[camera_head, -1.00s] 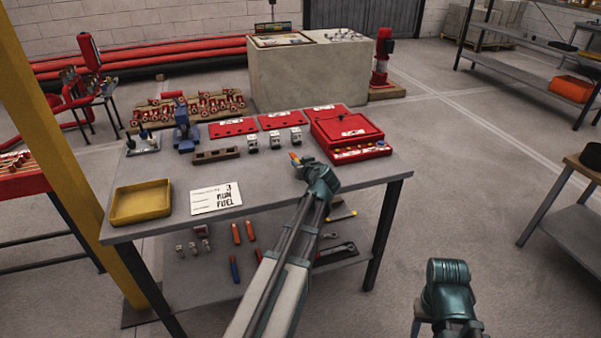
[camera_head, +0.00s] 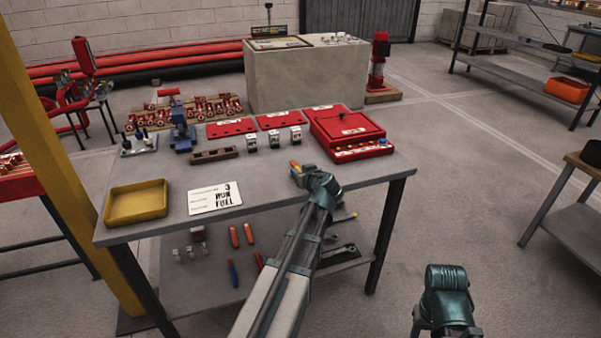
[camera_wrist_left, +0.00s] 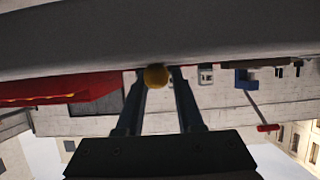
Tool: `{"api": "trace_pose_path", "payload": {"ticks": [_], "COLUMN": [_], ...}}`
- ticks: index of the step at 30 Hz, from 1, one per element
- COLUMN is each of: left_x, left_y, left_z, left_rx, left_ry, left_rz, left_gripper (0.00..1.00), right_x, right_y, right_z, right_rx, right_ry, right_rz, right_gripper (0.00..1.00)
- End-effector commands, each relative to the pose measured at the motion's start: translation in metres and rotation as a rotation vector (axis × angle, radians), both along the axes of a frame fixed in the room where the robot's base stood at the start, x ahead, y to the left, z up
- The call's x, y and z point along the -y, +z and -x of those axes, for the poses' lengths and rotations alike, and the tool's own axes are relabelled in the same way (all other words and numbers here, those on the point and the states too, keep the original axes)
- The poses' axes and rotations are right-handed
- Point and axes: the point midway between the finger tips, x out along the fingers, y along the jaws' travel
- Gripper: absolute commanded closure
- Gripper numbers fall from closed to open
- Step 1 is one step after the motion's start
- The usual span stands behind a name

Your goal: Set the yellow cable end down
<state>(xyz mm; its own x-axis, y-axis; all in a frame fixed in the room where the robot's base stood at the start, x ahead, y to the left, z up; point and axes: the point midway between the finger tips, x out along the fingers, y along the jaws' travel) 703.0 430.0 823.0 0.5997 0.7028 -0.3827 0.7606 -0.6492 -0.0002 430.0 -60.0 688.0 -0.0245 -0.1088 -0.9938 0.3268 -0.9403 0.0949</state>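My left gripper (camera_head: 298,172) is over the front right part of the grey workbench (camera_head: 275,182), in front of the red case. A small orange-yellow piece, which I take as the yellow cable end (camera_head: 294,165), shows at its fingertips. In the left wrist view the yellow cable end (camera_wrist_left: 156,77) is a round yellow shape between the two fingertips (camera_wrist_left: 158,76), close to the bench surface. I cannot tell whether it touches the bench. The rest of the cable is hidden. My right gripper (camera_head: 445,300) hangs at the lower right, clear of the bench; its fingers are mostly hidden.
The red case (camera_head: 347,132) stands behind the left gripper. White-topped blocks (camera_head: 274,139), red plates (camera_head: 231,128) and a brown slotted block (camera_head: 214,155) lie further back. A yellow tray (camera_head: 136,203) and a lettered card (camera_head: 215,198) lie at the left. Bare bench separates card and gripper.

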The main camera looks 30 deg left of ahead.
Motion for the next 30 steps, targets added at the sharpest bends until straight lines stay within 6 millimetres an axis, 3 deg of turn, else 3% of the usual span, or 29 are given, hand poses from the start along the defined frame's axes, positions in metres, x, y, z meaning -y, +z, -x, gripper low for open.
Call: {"api": "trace_pose_path", "payload": {"ticks": [2, 13, 30], "left_x": [0.0, 0.0, 0.073], "left_y": [0.0, 0.006, 0.045], "left_z": [0.0, 0.0, 0.063], "left_rx": [0.0, 0.0, 0.0], "left_ry": [0.0, 0.0, -0.002], "left_rz": [0.0, 0.0, 0.0], "left_gripper": [0.48, 0.48, 0.48], "right_x": [0.0, 0.0, 0.0], "right_y": [0.0, 0.006, 0.045], "right_z": [0.0, 0.0, 0.0], "right_rx": [0.0, 0.0, 0.0], "right_ry": [0.0, 0.0, 0.0], "right_rz": [0.0, 0.0, 0.0], "right_gripper": [0.5, 0.5, 0.5]}}
